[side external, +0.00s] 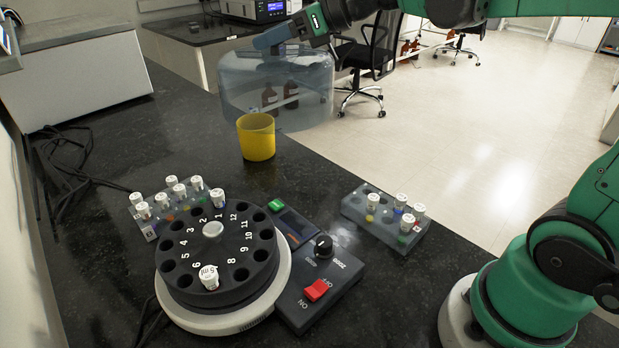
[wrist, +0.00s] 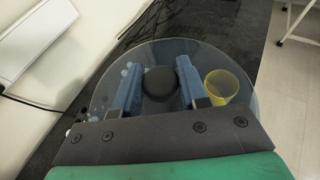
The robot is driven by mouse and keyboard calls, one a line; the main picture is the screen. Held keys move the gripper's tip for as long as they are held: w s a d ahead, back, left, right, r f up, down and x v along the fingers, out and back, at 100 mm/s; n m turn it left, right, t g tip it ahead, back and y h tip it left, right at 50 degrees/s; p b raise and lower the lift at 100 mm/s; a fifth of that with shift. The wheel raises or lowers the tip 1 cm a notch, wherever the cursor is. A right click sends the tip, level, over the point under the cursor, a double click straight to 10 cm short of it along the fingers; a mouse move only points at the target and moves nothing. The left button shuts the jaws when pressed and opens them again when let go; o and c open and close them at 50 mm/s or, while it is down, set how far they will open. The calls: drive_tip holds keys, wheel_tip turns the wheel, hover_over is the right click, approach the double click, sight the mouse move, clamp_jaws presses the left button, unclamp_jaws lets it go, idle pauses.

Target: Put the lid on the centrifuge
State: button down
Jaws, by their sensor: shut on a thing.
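My gripper (side external: 289,36) is shut on the black knob (wrist: 160,82) of the clear, bluish lid (side external: 277,92). The lid hangs in the air at the back of the bench, above and around the line of sight to the yellow cup. In the wrist view the lid (wrist: 110,85) spreads below the blue fingers. The centrifuge (side external: 278,285) stands open at the front, lower left of the lid. Its dark numbered rotor (side external: 213,232) shows, with white-capped tubes at slots 1 and near 7.
A yellow cup (side external: 257,142) stands on the bench below the lid; it also shows in the wrist view (wrist: 222,86). A tube rack (side external: 160,222) is behind the rotor, another (side external: 365,214) right of the control panel (side external: 318,268). A grey box (side external: 75,75) stands back left.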

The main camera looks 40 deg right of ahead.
sight(231, 63)
drive_tip(key=a, duration=0.3)
drive_tip(key=s+a+f+n+g+y, duration=0.1)
drive_tip(key=a, duration=0.1)
drive_tip(key=s+a+n+y, duration=0.1)
drive_tip(key=a, duration=0.2)
drive_tip(key=shift+s+a+f+g, duration=0.2)
drive_tip(key=shift+a+g, duration=0.1)
drive_tip(key=shift+a, duration=0.05)
drive_tip(key=s+a+f+n+g+y, duration=0.2)
drive_tip(key=s+a+f, duration=0.3)
drive_tip(key=a, duration=0.4)
drive_tip(key=shift+s+a+f+n, duration=0.3)
drive_tip(key=shift+a+f+n, duration=0.05)
drive_tip(key=shift+f+n, duration=0.1)
drive_tip(key=shift+f, duration=0.8)
idle(0.4)
drive_tip(key=shift+f, duration=3)
drive_tip(key=shift+f, duration=0.1)
unclamp_jaws()
